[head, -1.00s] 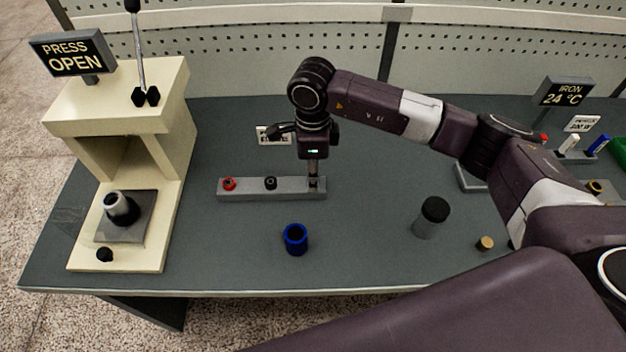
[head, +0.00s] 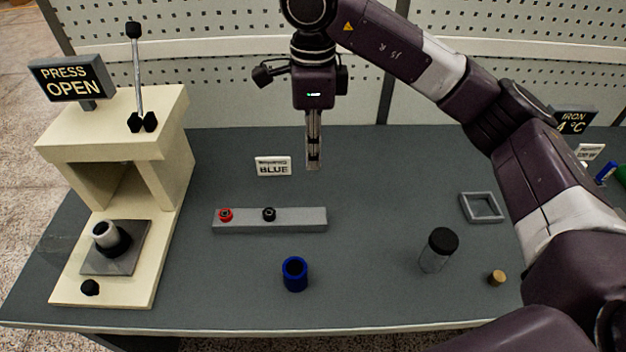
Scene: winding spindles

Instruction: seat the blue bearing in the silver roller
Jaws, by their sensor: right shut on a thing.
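My right gripper (head: 313,166) is shut and raised above the back of the table, pointing down behind the bearing rack. The small thing in it, taken from the right end of the rack, is almost wholly hidden by the fingers; I take it to be the blue bearing, though its colour does not show. The silver roller (head: 104,235) stands at the left on the press bed, in a dark base, with its dark open bore facing up. My right gripper is well to the right of it and apart from it. My left gripper is not in view.
The grey rack (head: 300,220) holds a red bearing (head: 225,215) and a black one (head: 269,214); its right end is bare. A blue cup-like roller (head: 295,283), a black-capped jar (head: 434,258) and a brass piece (head: 497,278) stand in front. The cream press (head: 165,180) has its lever up.

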